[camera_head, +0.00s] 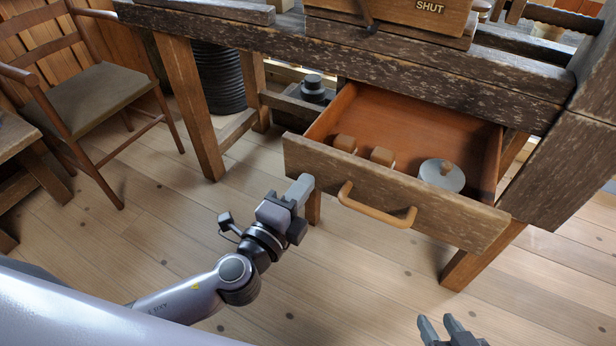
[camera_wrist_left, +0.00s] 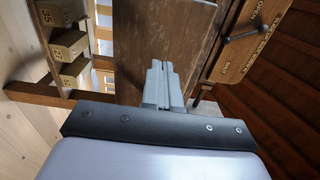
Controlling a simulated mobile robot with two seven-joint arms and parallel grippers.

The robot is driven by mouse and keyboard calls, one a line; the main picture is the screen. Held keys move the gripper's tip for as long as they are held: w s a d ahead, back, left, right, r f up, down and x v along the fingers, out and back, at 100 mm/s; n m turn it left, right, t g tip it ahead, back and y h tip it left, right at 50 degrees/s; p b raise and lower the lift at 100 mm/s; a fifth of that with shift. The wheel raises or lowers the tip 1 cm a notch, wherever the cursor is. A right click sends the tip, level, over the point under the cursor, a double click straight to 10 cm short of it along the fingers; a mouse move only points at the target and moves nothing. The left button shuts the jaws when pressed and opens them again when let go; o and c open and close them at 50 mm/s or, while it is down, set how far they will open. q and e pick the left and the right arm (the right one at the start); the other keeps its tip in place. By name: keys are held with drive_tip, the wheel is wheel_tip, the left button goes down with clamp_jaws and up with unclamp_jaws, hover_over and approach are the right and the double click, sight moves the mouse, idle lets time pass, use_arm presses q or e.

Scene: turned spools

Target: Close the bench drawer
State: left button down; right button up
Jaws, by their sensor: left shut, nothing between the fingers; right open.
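The bench drawer (camera_head: 400,195) stands pulled out from under the dark wooden bench (camera_head: 440,65), its inside open to view. A light wooden bar handle (camera_head: 375,207) is on its front. My left gripper (camera_head: 300,187) is shut and empty, just in front of the lower left part of the drawer front, left of the handle. I cannot tell whether it touches the wood. In the left wrist view the shut fingers (camera_wrist_left: 162,82) point toward a brown wooden surface.
Inside the drawer lie two small wooden blocks (camera_head: 382,156) and a grey disc with a knob (camera_head: 442,175). A wooden box marked SHUT (camera_head: 400,14) stands on the bench. A chair (camera_head: 95,95) is at the left. The floor before the drawer is clear.

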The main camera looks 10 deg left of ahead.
use_arm(q)
drive_tip(key=shift+x, duration=1.15)
use_arm(e)
drive_tip(key=shift+a+r, duration=0.1)
use_arm(q)
drive_tip(key=shift+w, duration=0.1)
